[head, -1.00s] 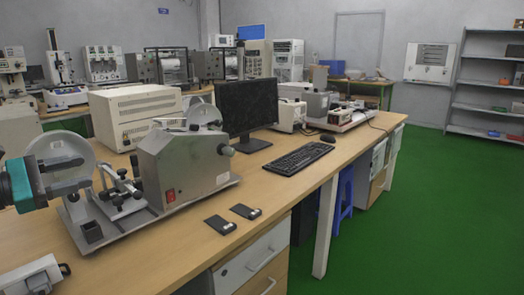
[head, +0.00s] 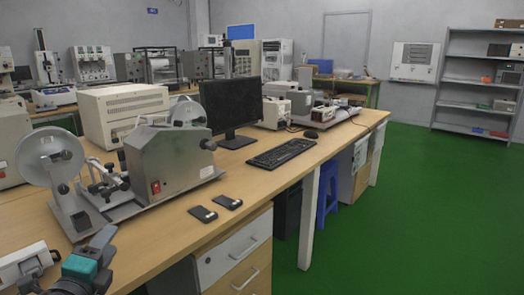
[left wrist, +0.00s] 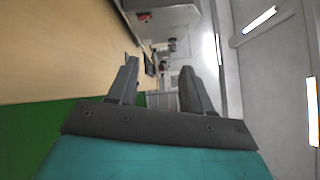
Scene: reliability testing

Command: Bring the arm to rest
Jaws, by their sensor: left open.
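My left gripper (head: 104,241), with a teal body and dark grey fingers, is low at the left of the head view, in front of the bench's near edge. In the left wrist view its two fingers (left wrist: 160,78) stand apart with nothing between them. The grey testing machine (head: 172,165) with a round disc (head: 50,157) at its left end stands on the wooden bench (head: 160,228) beyond the gripper. The gripper looks apart from it. My right gripper is not in view.
A white device (head: 28,262) lies close left of my left gripper. Two small black items (head: 215,208), a keyboard (head: 281,153) and a monitor (head: 231,105) are on the bench. Drawers (head: 235,248) stand below. The green floor (head: 420,220) at right is clear.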

